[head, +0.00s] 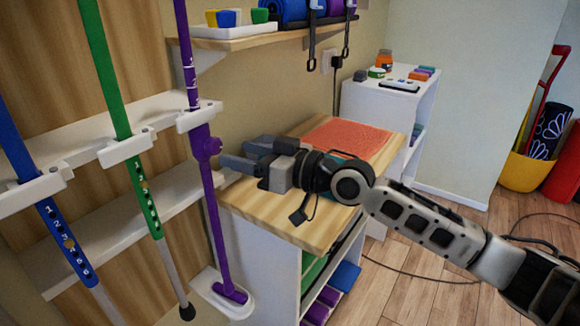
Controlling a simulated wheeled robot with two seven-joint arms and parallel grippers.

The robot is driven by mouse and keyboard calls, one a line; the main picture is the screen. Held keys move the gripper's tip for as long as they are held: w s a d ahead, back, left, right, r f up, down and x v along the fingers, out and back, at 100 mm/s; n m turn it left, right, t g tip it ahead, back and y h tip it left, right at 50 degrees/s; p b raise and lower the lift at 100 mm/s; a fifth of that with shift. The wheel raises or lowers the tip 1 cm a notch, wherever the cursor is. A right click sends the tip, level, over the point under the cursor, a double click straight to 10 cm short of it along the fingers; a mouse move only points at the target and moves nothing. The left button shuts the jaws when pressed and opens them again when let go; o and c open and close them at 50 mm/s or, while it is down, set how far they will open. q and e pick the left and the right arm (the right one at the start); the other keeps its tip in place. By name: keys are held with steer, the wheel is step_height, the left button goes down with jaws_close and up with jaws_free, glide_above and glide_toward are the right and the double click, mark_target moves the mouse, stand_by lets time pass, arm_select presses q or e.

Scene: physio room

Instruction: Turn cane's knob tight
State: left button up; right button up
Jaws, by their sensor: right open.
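The purple cane (210,200) stands upright in a white clip (199,117) on the rack. Its purple knob (206,148) sticks out from the shaft just below the clip. My right gripper (233,155) comes in from the right with its fingers pointing left toward the knob. Its jaws are open, with nothing seen between them. The fingertips are close to the knob's right side; I cannot tell whether they touch it. The cane's foot is at a white base (232,302). My left gripper is not in view.
A green cane (125,110) and a blue cane (45,205) stand in clips to the left. A wooden-topped cabinet (262,212) with a coral mat (348,138) lies below my right arm. A shelf (230,45) hangs above. A white cabinet (388,97) stands behind.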

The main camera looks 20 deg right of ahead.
arm_select(q)
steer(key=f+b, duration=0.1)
steer(key=b, duration=0.3)
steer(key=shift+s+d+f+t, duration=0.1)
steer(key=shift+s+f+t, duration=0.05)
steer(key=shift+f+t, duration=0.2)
arm_select(e)
steer(key=v, duration=1)
steer(key=shift+s+d, duration=0.25)
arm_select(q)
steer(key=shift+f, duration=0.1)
